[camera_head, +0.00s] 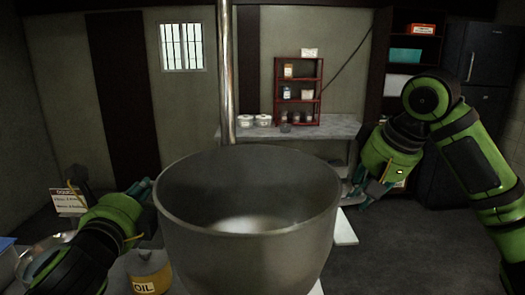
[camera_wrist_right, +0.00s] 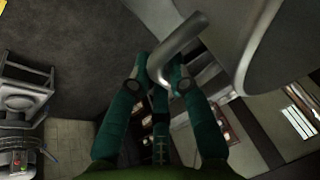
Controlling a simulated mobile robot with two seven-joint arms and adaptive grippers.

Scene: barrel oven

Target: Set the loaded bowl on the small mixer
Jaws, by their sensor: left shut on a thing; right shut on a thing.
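The large grey metal bowl (camera_head: 245,255) fills the centre of the head view, upright and held up in front of me. A pale patch shows on its inner floor; I cannot tell what it is. My left gripper (camera_head: 146,188) is at the bowl's left side and shut, its grip partly hidden. My right gripper (camera_head: 358,192) is at the bowl's right side. In the right wrist view, my right gripper (camera_wrist_right: 160,78) is shut on the bowl's bent metal handle (camera_wrist_right: 188,38), with the bowl (camera_wrist_right: 285,50) beside it. I cannot make out the small mixer with certainty.
An oil container (camera_head: 150,272), a metal basin (camera_head: 42,250) and a small sign (camera_head: 69,201) are at lower left. A grey counter (camera_head: 335,130) with a red shelf (camera_head: 299,92) stands behind. A metal pole (camera_head: 226,70) rises behind the bowl. Open floor (camera_head: 385,250) shows at right.

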